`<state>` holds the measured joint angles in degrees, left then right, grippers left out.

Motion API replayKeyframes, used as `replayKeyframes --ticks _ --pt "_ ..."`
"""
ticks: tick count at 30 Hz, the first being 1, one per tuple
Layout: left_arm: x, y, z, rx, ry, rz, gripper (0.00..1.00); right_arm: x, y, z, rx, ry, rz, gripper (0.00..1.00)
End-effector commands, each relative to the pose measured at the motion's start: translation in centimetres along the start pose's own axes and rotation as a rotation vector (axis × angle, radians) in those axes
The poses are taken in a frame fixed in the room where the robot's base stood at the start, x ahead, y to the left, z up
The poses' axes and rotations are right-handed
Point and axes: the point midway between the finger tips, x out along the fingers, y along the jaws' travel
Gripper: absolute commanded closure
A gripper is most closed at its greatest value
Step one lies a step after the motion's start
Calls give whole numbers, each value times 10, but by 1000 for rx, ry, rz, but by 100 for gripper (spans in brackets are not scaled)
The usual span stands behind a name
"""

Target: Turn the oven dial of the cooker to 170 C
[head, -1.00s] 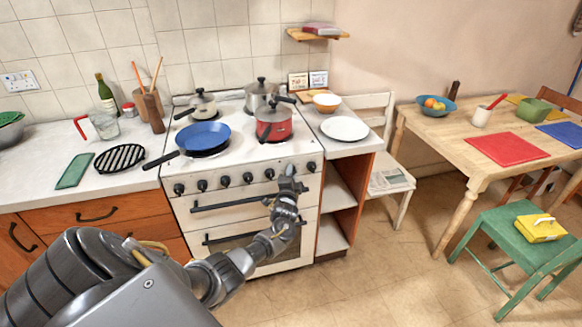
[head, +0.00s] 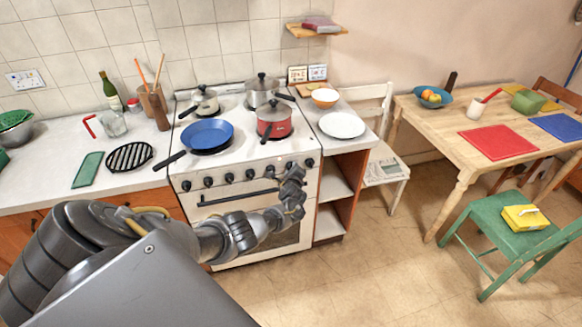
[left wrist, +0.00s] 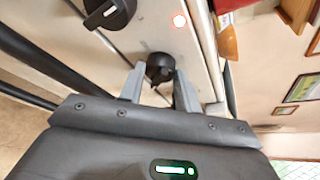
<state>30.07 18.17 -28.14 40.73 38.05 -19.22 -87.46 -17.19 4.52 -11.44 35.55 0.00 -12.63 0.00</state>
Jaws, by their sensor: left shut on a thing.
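The white cooker (head: 190,222) stands against the tiled wall, with a row of black dials along its front. My left gripper (head: 299,166) is at the right part of this row and hides some of it. In the left wrist view, the gripper (left wrist: 158,88) is shut on a black dial (left wrist: 160,66), with one finger at each side. The dial's pointer and scale cannot be read. My right gripper is out of view.
Oven handles cross the cooker front below the dials. A blue frying pan (head: 206,133), a red pot (head: 273,122) and two metal pots stand on the hob. A white plate (head: 342,125) lies on the right counter.

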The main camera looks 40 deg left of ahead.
Motion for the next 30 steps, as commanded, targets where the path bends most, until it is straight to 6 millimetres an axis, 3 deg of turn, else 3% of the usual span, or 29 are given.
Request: replayKeyframes --ticks 12,30 --pt "0 -2 -2 224 -13 91 90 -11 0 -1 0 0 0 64" --pt "0 -2 -2 279 -17 113 90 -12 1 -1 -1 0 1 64"
